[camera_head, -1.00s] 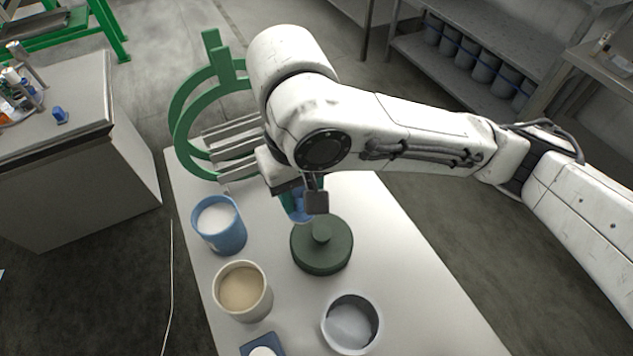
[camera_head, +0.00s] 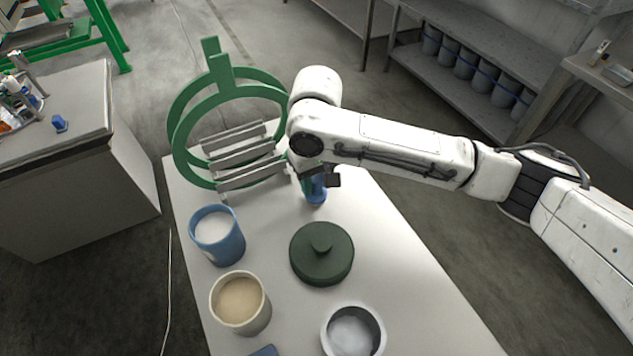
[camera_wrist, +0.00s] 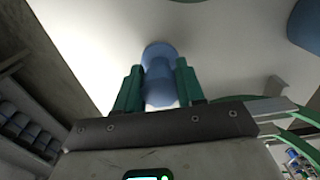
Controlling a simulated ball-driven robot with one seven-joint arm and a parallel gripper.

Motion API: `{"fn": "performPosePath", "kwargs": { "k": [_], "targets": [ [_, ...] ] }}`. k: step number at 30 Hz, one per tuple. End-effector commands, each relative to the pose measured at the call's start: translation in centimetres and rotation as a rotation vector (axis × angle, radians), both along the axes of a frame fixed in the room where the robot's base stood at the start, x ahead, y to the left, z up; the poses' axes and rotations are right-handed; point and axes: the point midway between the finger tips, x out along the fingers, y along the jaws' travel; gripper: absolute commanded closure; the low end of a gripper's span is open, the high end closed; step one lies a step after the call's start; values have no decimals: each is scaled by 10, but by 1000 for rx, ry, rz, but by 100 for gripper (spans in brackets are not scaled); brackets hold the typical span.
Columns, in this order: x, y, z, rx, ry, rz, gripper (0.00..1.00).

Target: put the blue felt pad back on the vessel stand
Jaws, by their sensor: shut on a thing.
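My gripper (camera_head: 313,182) is over the table beside the right end of the green ring frame. Its green fingers are shut on a blue rounded, upright-looking piece (camera_head: 317,193), also between the fingers in the wrist view (camera_wrist: 157,62). It looks like a cylinder; I cannot tell whether it is the felt pad or whether it touches the table. The green ring frame (camera_head: 181,150) with several grey slats (camera_head: 240,157) stands at the table's far end; it may be the vessel stand. A flat blue piece (camera_head: 264,351) is cut off at the bottom edge.
A blue cup (camera_head: 222,245) of white stuff, a cream cup (camera_head: 250,318) of tan stuff, a dark green knobbed lid (camera_head: 322,258) and a grey bowl (camera_head: 378,333) stand on the white table (camera_head: 400,270). The table is clear right of the lid.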

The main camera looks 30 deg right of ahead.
Motion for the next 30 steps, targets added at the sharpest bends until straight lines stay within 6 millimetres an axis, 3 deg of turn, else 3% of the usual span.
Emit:
{"fn": "performPosePath", "kwargs": {
  "k": [3,12,13,18,21,30],
  "targets": [
    [0,-1,-10,0,-1,-1,92],
    [0,0,-11,1,-1,-1,92],
    [0,0,-12,1,-1,-1,61],
    [0,0,-11,0,-1,-1,45],
    [0,0,-11,0,-1,-1,36],
    [0,0,-7,0,-2,-1,36]
  ]
}}
